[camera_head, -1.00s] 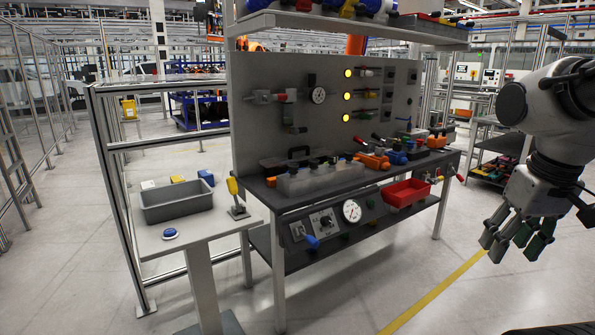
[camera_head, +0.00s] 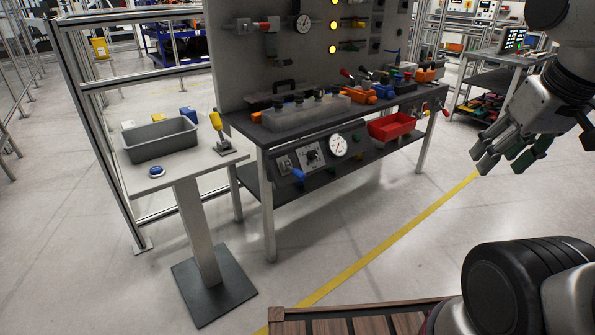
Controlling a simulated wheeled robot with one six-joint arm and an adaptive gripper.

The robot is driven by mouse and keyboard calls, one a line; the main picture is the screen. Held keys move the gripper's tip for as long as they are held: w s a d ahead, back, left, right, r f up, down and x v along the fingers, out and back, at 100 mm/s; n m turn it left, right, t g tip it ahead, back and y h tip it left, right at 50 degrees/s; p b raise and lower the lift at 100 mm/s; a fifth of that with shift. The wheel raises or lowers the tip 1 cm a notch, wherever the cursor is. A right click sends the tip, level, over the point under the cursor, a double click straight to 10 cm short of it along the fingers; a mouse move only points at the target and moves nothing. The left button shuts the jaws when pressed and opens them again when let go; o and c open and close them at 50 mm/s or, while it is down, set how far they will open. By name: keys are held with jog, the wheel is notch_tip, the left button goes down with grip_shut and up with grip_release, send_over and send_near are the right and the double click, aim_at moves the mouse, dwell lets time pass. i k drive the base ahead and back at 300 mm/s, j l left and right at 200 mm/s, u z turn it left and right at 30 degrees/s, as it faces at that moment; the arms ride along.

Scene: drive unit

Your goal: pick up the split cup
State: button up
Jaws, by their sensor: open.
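I cannot make out a split cup anywhere in the view. My gripper (camera_head: 503,160) hangs at the upper right with its fingers spread and pointing down. It is open and empty, in the air over the floor to the right of the workbench.
A pedestal table (camera_head: 190,166) at the left carries a grey bin (camera_head: 162,142), a blue button (camera_head: 156,171) and a yellow-handled lever (camera_head: 217,122). A slatted wooden surface (camera_head: 365,324) shows at the bottom edge.

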aim_at(319, 93)
jog(key=i+l+u, duration=0.15)
jog(key=i+l, duration=0.25)
jog(key=i, duration=0.15)
jog(key=i+l+u, duration=0.15)
jog(key=i+l, duration=0.3)
jog(key=i+l+u, duration=0.15)
jog(key=i+l, duration=0.4)
jog(key=i+l+u, duration=0.15)
jog(key=i+l, duration=0.4)
jog(key=i+l+u, duration=0.15)
jog(key=i+l, duration=0.3)
jog(key=l, duration=0.25)
